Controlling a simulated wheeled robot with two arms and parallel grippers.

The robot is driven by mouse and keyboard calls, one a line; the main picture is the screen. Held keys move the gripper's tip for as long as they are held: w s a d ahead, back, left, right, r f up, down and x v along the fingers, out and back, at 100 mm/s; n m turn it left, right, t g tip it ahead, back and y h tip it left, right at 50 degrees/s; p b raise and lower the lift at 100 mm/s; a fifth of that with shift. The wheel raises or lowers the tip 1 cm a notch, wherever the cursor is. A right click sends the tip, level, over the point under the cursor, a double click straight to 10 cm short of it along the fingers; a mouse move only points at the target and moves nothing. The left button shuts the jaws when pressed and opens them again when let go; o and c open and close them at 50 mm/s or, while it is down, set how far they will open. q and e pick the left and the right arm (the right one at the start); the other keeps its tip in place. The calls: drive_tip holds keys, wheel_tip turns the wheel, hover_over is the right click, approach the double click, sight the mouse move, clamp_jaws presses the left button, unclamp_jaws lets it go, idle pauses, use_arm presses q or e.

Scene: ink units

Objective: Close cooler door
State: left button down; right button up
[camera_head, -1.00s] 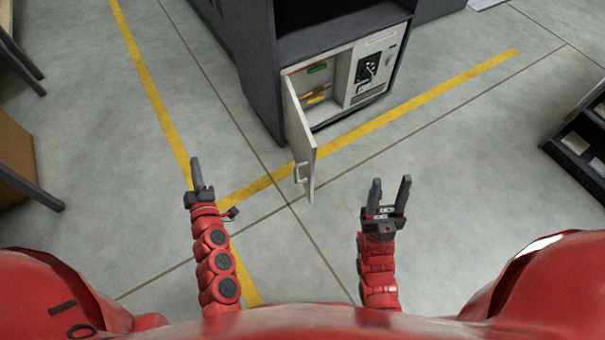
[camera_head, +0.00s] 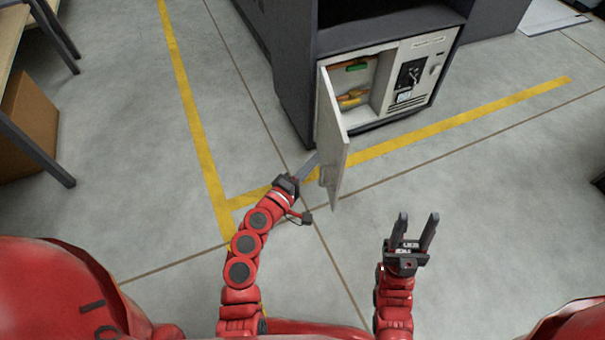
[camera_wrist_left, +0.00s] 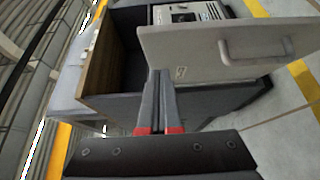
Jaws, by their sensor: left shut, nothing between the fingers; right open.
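The cooler door (camera_head: 333,130) is white and stands open, swung out toward me from the left side of the cooler (camera_head: 385,75) low in the grey cabinet. My left gripper (camera_head: 312,162) is shut and empty, at the outer left side of the door near its lower part; I cannot tell whether it touches. In the left wrist view the door (camera_wrist_left: 200,52) with its handle (camera_wrist_left: 255,48) lies just beyond the shut fingers (camera_wrist_left: 160,88). My right gripper (camera_head: 417,222) is open and empty over the floor, right of the door.
The dark grey cabinet (camera_head: 292,60) surrounds the cooler and has an open recess above it. Yellow floor lines (camera_head: 460,118) run past its front. A cardboard box (camera_head: 28,122) and a table (camera_head: 40,150) stand at the left. The floor at the right is clear.

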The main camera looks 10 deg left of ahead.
sight(341, 145)
use_arm(q)
drive_tip(key=shift+w+d, duration=0.55)
drive_tip(key=shift+d, duration=0.3)
drive_tip(key=shift+w+d, duration=0.5)
drive_tip(key=shift+d, duration=0.3)
drive_tip(key=shift+w+d, duration=0.55)
drive_tip(key=shift+d, duration=0.3)
